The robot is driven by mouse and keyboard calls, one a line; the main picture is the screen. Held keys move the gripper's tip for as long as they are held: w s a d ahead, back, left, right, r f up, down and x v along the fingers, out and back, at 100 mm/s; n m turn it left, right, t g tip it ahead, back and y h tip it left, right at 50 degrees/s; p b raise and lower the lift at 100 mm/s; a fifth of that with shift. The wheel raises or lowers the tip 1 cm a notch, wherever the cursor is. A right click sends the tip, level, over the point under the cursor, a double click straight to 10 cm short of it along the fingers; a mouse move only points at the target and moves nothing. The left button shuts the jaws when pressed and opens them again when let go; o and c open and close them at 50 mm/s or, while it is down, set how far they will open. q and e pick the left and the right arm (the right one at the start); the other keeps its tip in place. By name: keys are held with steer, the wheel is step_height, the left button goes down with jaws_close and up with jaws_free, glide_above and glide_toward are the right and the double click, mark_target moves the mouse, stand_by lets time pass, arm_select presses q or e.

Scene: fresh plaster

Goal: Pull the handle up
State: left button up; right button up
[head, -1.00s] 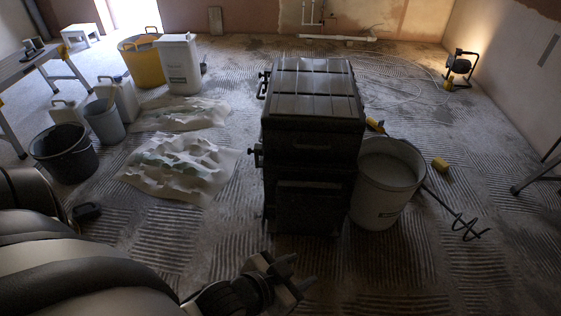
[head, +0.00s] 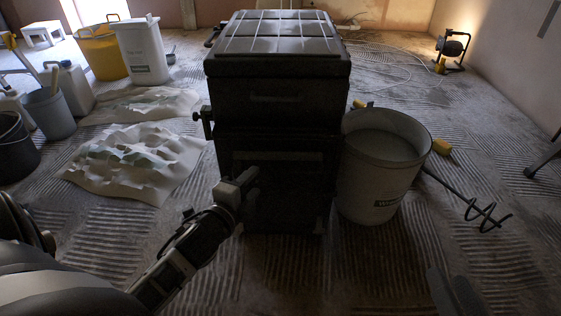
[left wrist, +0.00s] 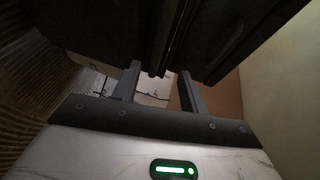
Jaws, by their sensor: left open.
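A tall black box (head: 229,160) with a ribbed lid (head: 280,32) stands in the middle of the head view. A faint dark handle bar (head: 275,98) shows on its upper front face. My left gripper (head: 250,186) is open and empty, in front of the box's lower front, below that bar. In the left wrist view, dark box edges (left wrist: 225,45) lie beyond and between the open fingers (left wrist: 158,88). I cannot tell whether the fingers touch the box. A dark shape at the lower right of the head view seems to be my right gripper (head: 458,292); its jaws are unclear.
A white bucket (head: 375,180) stands close against the box's right side, with a mixing paddle (head: 480,208) beyond it. Crumpled sheets (head: 135,160), buckets and canisters stand at left. A work lamp (head: 452,50) is at the back right. The floor before the box is clear.

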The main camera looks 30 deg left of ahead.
arm_select(q)
steer(key=b, duration=0.3)
glide_toward(276, 159)
steer(key=x, duration=0.4)
steer(key=shift+a+r, duration=0.15)
steer(key=b+x, duration=0.2)
steer(key=x, duration=0.4)
steer(key=shift+w, duration=0.65)
arm_select(e)
step_height(276, 159, up, 9)
steer(key=w+n+t+y, duration=0.1)
steer(key=n+t+y, duration=0.3)
steer(key=n, duration=0.3)
steer(key=shift+w+d+t+y, duration=0.4)
steer(key=shift+d+t, duration=0.05)
steer(key=shift+t, duration=0.05)
arm_select(q)
steer(key=shift+c, duration=0.3)
jaws_close()
